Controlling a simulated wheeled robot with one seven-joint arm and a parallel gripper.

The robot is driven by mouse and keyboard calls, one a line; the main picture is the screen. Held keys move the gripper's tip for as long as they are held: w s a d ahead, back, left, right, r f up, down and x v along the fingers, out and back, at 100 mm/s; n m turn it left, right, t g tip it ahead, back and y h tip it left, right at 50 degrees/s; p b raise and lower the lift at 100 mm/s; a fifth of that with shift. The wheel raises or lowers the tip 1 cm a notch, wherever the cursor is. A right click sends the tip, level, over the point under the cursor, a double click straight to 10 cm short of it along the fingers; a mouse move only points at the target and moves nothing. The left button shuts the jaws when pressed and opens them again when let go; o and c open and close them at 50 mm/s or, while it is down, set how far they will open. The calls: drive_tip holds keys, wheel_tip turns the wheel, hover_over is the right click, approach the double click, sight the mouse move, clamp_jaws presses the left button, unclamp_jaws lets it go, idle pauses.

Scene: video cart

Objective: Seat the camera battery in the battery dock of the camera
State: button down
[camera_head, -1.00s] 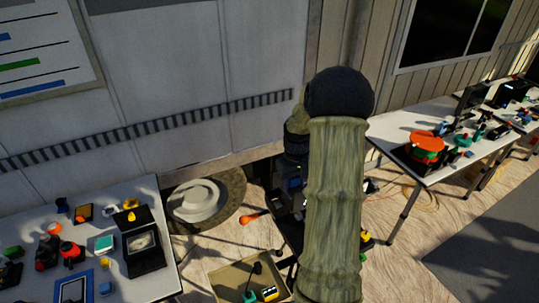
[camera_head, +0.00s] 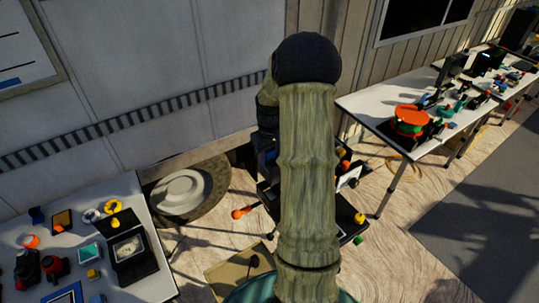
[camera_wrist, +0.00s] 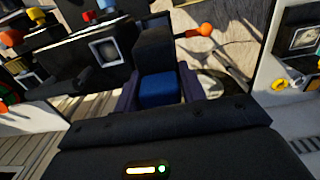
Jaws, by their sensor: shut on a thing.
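In the wrist view my gripper (camera_wrist: 158,72) is shut on a dark block with a blue face (camera_wrist: 158,90), which looks like the camera battery. The block sits between the two dark fingers. To the upper left of it, a bulky dark body with a pale square panel (camera_wrist: 105,51) may be the camera; I cannot tell for sure, and no battery dock can be made out. A clear gap shows between that body and the block. In the head view my arm hides the gripper, the block and much of the dark cart (camera_head: 268,195).
In the head view a table with many small items (camera_head: 155,285) stands at lower left. Another table (camera_head: 385,125) with an orange-topped stack (camera_head: 411,118) stands at right. Floor at right is clear.

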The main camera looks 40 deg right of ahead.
drive_tip(key=shift+r, duration=0.1)
drive_tip(key=shift+f+b, duration=1.85)
drive_tip(key=shift+f, duration=1.15)
drive_tip(key=shift+w, duration=0.1)
drive_tip(key=shift+s+d, duration=0.1)
drive_tip(key=shift+s, duration=0.1)
drive_tip(key=shift+r, duration=0.1)
drive_tip(key=shift+w+a, duration=0.25)
drive_tip(key=shift+a, duration=0.05)
drive_tip(key=shift+s, duration=0.2)
drive_tip(key=shift+d, duration=0.1)
